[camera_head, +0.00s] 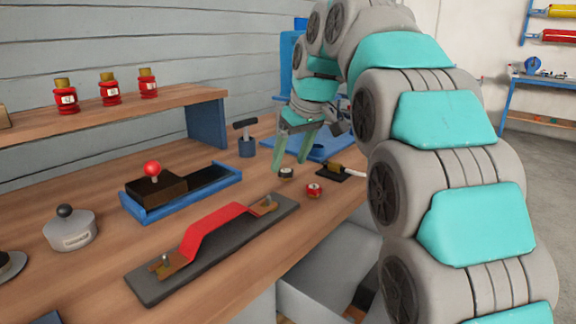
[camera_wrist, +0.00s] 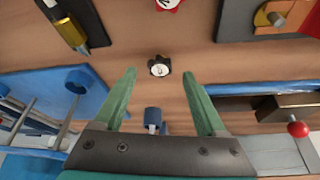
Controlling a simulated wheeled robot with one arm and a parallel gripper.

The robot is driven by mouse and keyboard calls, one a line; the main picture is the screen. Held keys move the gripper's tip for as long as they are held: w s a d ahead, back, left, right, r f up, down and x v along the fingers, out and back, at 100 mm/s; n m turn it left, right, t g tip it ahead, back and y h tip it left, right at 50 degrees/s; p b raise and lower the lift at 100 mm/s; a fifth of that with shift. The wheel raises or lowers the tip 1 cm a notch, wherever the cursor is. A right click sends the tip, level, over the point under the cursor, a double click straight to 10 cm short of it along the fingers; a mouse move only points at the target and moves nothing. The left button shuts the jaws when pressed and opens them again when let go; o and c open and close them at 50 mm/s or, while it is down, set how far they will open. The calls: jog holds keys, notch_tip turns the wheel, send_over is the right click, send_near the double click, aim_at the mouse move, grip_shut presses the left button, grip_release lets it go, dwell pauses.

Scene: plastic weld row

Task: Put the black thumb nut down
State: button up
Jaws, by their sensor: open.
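The black thumb nut (camera_head: 287,173) rests on the wooden bench, with a pale round top. In the wrist view the black thumb nut (camera_wrist: 159,67) lies on the wood beyond the fingertips, between their lines and apart from both. My gripper (camera_head: 292,156) is above the bench close to the nut, its green fingers pointing down. In the wrist view my gripper (camera_wrist: 158,80) is open with nothing between its fingers.
A red thumb nut (camera_head: 314,190) sits close by, in front of a dark pad with a brass-tipped tool (camera_head: 336,169). A dark plate with a red handle (camera_head: 218,225) lies nearer. A blue tray (camera_head: 133,207) is left, a blue holder (camera_head: 247,147) behind. Bare wood surrounds the nut.

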jog(key=p+v, duration=0.2)
jog(key=v, duration=0.7)
jog(key=shift+r, duration=0.2)
jog(key=shift+s, duration=0.1)
